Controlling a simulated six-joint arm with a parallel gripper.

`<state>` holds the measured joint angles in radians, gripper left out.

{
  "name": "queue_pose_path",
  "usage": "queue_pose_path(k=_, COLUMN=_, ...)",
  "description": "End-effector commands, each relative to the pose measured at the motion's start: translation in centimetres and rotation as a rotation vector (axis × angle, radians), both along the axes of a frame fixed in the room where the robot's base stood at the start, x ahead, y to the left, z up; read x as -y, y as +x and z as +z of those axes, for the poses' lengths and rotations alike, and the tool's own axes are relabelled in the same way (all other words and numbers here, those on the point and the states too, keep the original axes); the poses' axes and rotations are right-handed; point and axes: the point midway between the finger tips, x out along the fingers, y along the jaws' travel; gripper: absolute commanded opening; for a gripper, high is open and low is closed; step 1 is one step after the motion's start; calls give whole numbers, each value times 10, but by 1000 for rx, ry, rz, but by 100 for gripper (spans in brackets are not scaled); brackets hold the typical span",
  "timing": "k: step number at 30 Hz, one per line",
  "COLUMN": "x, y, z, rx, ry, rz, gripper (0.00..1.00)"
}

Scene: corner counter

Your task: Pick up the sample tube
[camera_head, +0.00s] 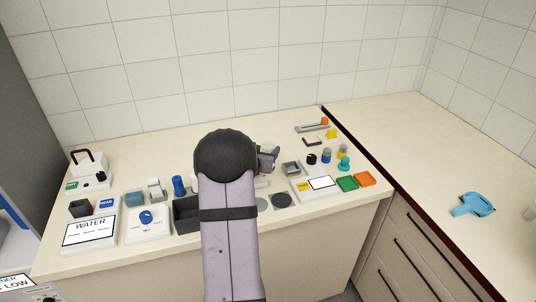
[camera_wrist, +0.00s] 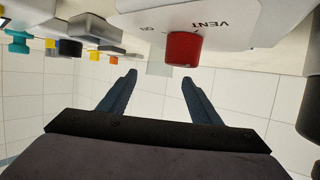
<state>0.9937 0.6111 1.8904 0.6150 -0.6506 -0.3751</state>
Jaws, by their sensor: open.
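I cannot make out for certain which thing is the sample tube. Small upright pieces stand at the right of the counter in the head view: a black one (camera_head: 311,159), a blue one (camera_head: 326,156) and a teal one (camera_head: 344,162). The teal piece also shows in the wrist view (camera_wrist: 18,42), at upper left. My gripper (camera_wrist: 159,78) is open, with nothing between its fingers. A red knob (camera_wrist: 183,48) on a white panel marked VENT is just beyond the fingertips in the picture. In the head view my arm hides most of the gripper and the counter behind it.
A blue cylinder (camera_head: 179,187), a dark open bin (camera_head: 187,215) and a white WATER box (camera_head: 90,231) stand on the left. Green (camera_head: 347,183) and orange (camera_head: 365,179) blocks lie at the right front. The side counter holds a light-blue object (camera_head: 472,204) and much clear room.

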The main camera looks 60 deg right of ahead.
Motion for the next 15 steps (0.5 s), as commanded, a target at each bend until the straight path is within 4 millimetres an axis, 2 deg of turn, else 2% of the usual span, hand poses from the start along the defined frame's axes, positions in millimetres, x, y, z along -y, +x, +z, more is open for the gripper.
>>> queue_pose_path(k=5, x=8, y=1, z=-4, rx=-2, ry=2, rz=-1, gripper=58)
queue_pose_path(k=15, x=39, y=6, z=-18, rx=-1, ry=0, rz=0, gripper=58)
